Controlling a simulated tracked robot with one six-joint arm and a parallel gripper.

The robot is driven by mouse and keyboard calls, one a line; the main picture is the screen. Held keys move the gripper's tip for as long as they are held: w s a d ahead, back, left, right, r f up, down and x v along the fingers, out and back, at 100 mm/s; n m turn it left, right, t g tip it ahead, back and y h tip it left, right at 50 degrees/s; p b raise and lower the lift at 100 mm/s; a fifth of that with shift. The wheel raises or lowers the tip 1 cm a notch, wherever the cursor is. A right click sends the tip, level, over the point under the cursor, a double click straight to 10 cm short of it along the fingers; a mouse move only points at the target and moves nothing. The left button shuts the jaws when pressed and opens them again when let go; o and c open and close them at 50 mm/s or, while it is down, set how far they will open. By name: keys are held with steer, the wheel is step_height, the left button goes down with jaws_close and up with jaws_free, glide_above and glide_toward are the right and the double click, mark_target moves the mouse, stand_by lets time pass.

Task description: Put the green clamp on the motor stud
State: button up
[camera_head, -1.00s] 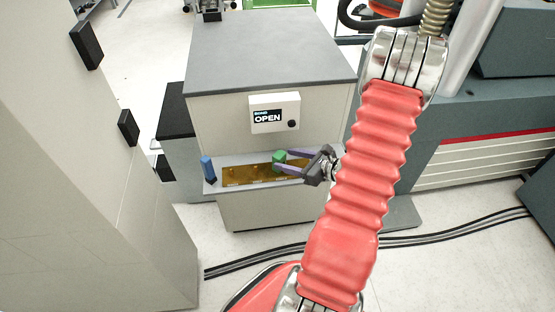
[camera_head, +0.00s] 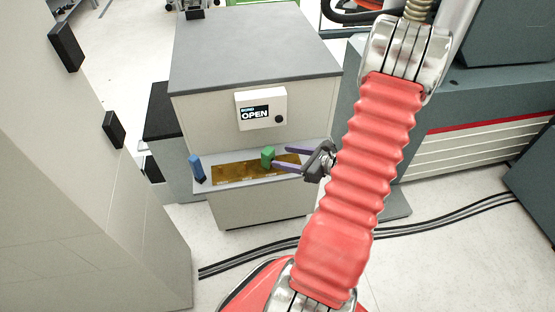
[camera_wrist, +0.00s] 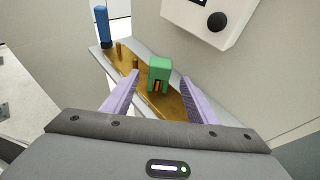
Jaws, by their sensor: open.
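The green clamp (camera_head: 268,157) stands upright on the brown plate (camera_head: 231,172) in the open tray of the cabinet. In the wrist view the green clamp (camera_wrist: 160,69) straddles a brown-orange piece seen in its lower opening; I cannot tell whether this is the motor stud. My gripper (camera_head: 281,157) is open, to the right of the clamp in the head view. In the wrist view its two purple fingers (camera_wrist: 161,76) are spread on either side of the clamp, with visible gaps, holding nothing.
A blue post (camera_head: 197,168) stands at the tray's left end. Short brown studs (camera_wrist: 118,50) rise from the plate between it and the clamp. A panel reading OPEN (camera_head: 260,107) juts from the cabinet above the tray. Black cables (camera_head: 430,222) cross the floor.

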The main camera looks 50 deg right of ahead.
steer(key=w+a+r+n+g+y, duration=0.1)
steer(key=a+r+n+g+y, duration=0.15)
steer(key=a+r+n, duration=0.35)
steer(key=w+a+r+n+g+y, duration=0.1)
steer(key=a+r+n+g, duration=0.2)
steer(key=a, duration=0.6)
steer(key=a+r+n+g+y, duration=0.1)
steer(key=a+r+n+g, duration=0.15)
steer(key=a+n, duration=0.45)
steer(key=s+a+r+n+h, duration=0.3)
steer(key=s+a+r+n, duration=0.1)
steer(key=r+n, duration=0.3)
steer(key=s+a+r+n+h, duration=0.4)
steer(key=a+r+n, duration=0.3)
steer(key=n, duration=0.3)
steer(key=shift+s+n, duration=0.4)
steer(key=shift+s, duration=0.15)
